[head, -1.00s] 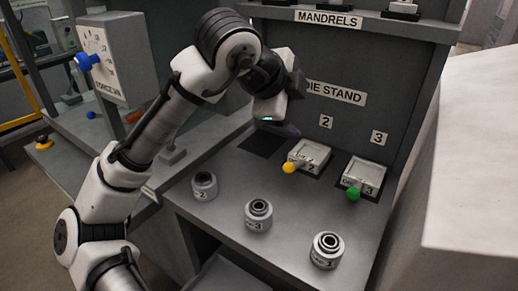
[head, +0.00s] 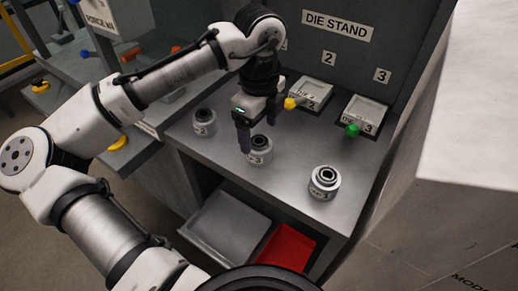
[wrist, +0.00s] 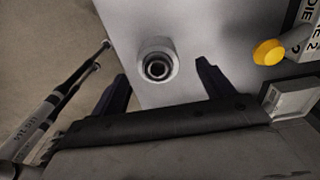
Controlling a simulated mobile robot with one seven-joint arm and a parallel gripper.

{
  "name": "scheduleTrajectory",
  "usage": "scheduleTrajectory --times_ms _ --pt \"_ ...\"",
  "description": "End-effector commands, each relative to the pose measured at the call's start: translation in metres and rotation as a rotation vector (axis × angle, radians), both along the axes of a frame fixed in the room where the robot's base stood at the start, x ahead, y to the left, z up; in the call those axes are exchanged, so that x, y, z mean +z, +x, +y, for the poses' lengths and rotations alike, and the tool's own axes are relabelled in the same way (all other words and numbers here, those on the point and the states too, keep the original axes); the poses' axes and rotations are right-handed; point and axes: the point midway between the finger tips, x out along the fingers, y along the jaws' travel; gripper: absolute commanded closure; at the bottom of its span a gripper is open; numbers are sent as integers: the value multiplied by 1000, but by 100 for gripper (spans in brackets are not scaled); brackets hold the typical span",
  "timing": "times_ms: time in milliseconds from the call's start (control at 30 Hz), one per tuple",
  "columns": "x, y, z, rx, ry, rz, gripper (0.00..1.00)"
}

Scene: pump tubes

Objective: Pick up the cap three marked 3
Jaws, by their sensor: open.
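Cap three (head: 262,153), a light grey round cap with a dark ring on top and a "3" on its side, stands upright on the grey bench in the middle of three caps. My gripper (head: 257,134) points down just above and behind it, with its fingers open and partly hiding it. In the wrist view one cap (wrist: 157,66) shows just beyond and between the fingertips of my open gripper (wrist: 164,78); its mark cannot be read there. Nothing is held.
Another cap (head: 204,122) stands to the left and one (head: 324,182) to the right on the bench. Behind are die stands with a yellow knob (head: 290,103) and a green knob (head: 352,130). A grey tray (head: 222,232) and a red bin (head: 288,246) sit below the front edge.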

Motion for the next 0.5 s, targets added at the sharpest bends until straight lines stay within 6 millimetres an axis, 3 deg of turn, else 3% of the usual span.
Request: scheduleTrajectory --times_ms 300,500 --pt "-43 -4 1 1 2 1 20" --pt "-50 -4 1 1 0 -1 20"
